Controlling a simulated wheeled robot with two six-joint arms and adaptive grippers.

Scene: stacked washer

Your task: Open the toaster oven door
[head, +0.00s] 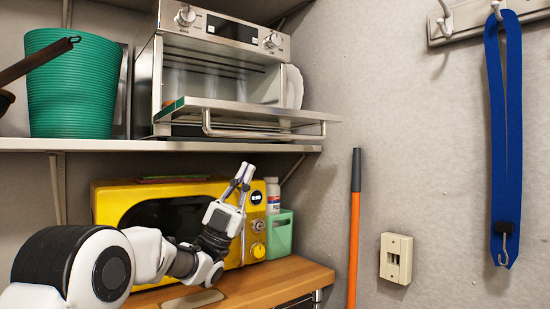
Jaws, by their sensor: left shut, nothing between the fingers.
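The toaster oven (222,60) is a silver box on the white shelf, with knobs and a dark display along its top. Its door (240,108) is hinged low and stands folded down, about level, with the bar handle (262,131) at its front edge. The cavity is exposed, and a pale round plate shows at its right side. My left gripper (246,170) points upward below the shelf, in front of the yellow microwave. Its fingers are together and empty, below the door handle and apart from it. My right gripper does not show.
The shelf (200,145) runs above my left gripper. A green ribbed bucket (75,85) and a dark pan handle stand left of the oven. The yellow microwave (110,200) and a mint-green holder (279,236) sit on the wooden counter (290,277). An orange pole (354,230) leans at the wall.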

